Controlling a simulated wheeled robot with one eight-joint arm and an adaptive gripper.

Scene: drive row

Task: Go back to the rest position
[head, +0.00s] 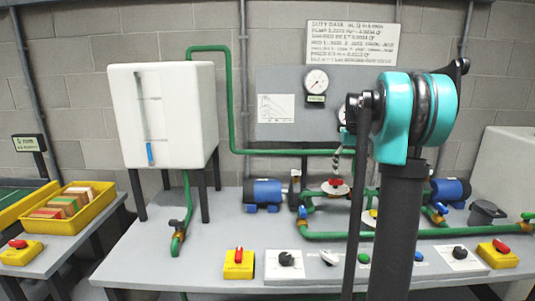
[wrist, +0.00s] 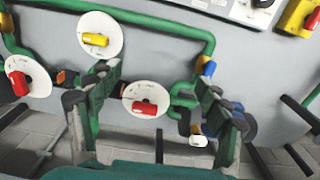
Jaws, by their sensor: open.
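My gripper (wrist: 158,82) is open and empty in the wrist view, one finger at each side of the picture's middle. A red valve handle (wrist: 146,107) on a white round dial shows in the gap between the fingers; no contact with it is visible. In the head view my teal and black arm stands upright right of the middle and hides most of the gripper and part of the bench behind it.
The grey bench (head: 225,217) carries green pipes (head: 330,235), blue pumps (head: 264,193) and a white tank (head: 165,115). Switches line its front edge, including a red-on-yellow one (head: 239,262). A yellow bin (head: 75,207) stands left. The wrist view shows another red valve (wrist: 20,83) and a yellow one (wrist: 96,39).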

